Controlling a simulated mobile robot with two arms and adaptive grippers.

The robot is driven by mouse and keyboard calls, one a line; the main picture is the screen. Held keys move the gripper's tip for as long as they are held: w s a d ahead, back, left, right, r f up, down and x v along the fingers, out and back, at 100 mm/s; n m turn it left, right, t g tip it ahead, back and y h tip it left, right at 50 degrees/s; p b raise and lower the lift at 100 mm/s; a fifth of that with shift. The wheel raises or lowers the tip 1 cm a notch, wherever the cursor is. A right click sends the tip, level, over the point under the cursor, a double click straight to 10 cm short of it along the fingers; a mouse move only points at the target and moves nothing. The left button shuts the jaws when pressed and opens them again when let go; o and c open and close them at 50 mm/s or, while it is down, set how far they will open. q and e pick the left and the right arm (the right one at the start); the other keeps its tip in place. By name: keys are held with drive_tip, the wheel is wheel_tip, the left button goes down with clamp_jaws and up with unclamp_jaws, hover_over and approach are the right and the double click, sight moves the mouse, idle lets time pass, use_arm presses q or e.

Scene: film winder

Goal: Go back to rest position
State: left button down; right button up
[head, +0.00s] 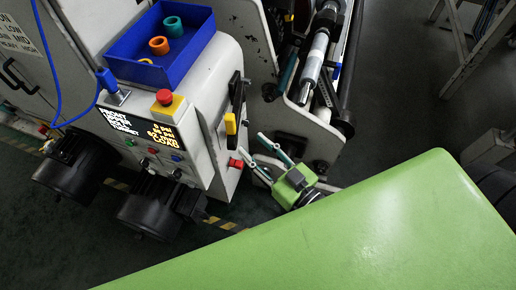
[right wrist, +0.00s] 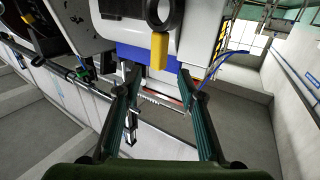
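My right gripper (head: 251,146) is just right of the white control cabinet (head: 222,70), with its fingers pointing up and left towards the cabinet's side. In the right wrist view its two dark green fingers (right wrist: 157,72) stand wide apart with nothing held between them. A yellow handle (head: 231,124) on the cabinet's side is a little above the fingertips in the head view. It also shows in the right wrist view (right wrist: 159,50), beyond the fingers. I cannot tell the exact gap from the fingertips to the cabinet. My left gripper is not in view.
A blue tray (head: 125,68) on the cabinet holds a teal ring (head: 173,27), an orange ring (head: 159,46) and a partly hidden yellow piece. A red button (head: 165,97) sits in front. A winder roller (head: 313,65) stands right of the cabinet. The floor (head: 400,110) is open farther right.

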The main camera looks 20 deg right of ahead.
drive_tip(key=shift+s+d, duration=0.15)
drive_tip(key=shift+s, duration=0.15)
idle(0.4)
drive_tip(key=s+d+f+g+h, duration=0.1)
drive_tip(key=s+d+f+g, duration=0.15)
drive_tip(key=f, duration=0.85)
drive_tip(key=s+d+f+m+g+h+b, duration=0.1)
drive_tip(key=s+f+g+h, duration=0.15)
drive_tip(key=f, duration=0.85)
drive_tip(key=s+d+f+g+h, duration=0.1)
drive_tip(key=s+d+f+g, duration=0.2)
drive_tip(key=f, duration=0.9)
drive_tip(key=s+f+g, duration=0.4)
drive_tip(key=s+f, duration=0.5)
drive_tip(key=s, duration=0.3)
drive_tip(key=s+d+f+g+h, duration=0.1)
drive_tip(key=s+f+g, duration=0.3)
drive_tip(key=s+f, duration=0.5)
drive_tip(key=s+b, duration=0.1)
drive_tip(key=s, duration=0.3)
drive_tip(key=shift+s+d, duration=0.15)
drive_tip(key=shift+d, duration=0.15)
drive_tip(key=shift+f, duration=0.1)
